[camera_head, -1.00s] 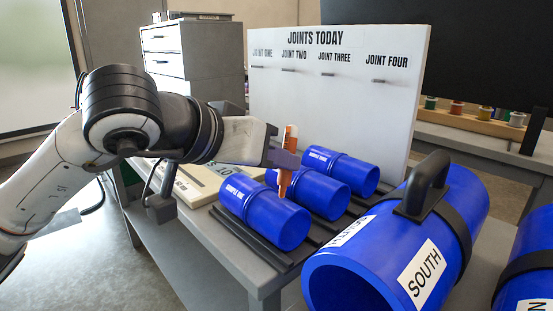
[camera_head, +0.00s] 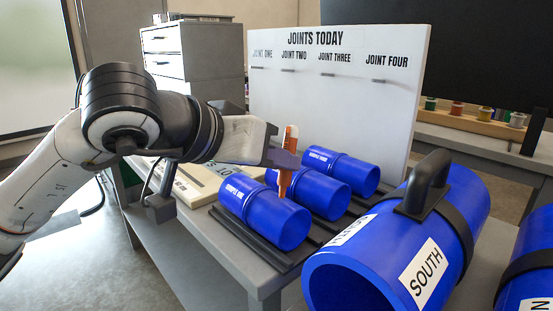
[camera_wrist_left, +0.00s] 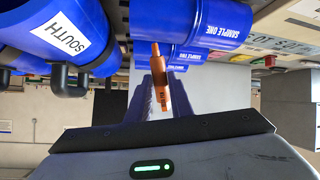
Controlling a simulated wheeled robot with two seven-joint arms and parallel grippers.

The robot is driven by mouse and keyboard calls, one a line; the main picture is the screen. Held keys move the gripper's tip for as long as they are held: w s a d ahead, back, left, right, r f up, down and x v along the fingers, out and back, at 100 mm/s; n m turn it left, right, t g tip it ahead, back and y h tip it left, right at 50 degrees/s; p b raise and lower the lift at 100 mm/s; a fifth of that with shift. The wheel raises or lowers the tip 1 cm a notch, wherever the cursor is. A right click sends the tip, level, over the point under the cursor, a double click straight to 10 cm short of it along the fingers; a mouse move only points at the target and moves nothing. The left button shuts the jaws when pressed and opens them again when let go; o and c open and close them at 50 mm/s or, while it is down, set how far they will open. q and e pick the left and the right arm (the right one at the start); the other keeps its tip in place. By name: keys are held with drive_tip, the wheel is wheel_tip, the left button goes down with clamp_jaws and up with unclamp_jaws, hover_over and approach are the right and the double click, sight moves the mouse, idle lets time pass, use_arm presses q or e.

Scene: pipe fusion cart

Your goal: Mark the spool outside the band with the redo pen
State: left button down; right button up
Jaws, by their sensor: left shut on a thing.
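My left gripper (camera_head: 284,158) is shut on an orange pen (camera_head: 289,143), held nearly upright with its lower end down. The pen also shows between the fingers in the left wrist view (camera_wrist_left: 160,82). Its lower end overlaps the top of the nearest blue spool, labelled SAMPLE ONE (camera_head: 262,212); I cannot tell whether it touches. That spool also shows in the left wrist view (camera_wrist_left: 205,22). Two more blue spools, a middle one (camera_head: 327,187) and a far one (camera_head: 350,170), lie behind it. Each has a raised ring around it. My right gripper is out of view.
The spools lie on dark rails on a grey cart (camera_head: 225,258). A white JOINTS TODAY board (camera_head: 340,110) stands behind. A large blue SOUTH pipe (camera_head: 385,255) with a black handle (camera_head: 424,184) is close on the right. A pale lettered board (camera_head: 200,186) lies left of the spools.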

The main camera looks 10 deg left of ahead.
use_arm(q)
drive_tip(key=shift+f+b, duration=0.2)
drive_tip(key=shift+b, duration=0.1)
idle(1.1)
idle(0.8)
drive_tip(key=shift+r+p, duration=0.85)
drive_tip(key=shift+r, duration=0.65)
drive_tip(key=shift+r, duration=0.15)
drive_tip(key=shift+r+p, duration=1.75)
drive_tip(key=shift+r, duration=0.65)
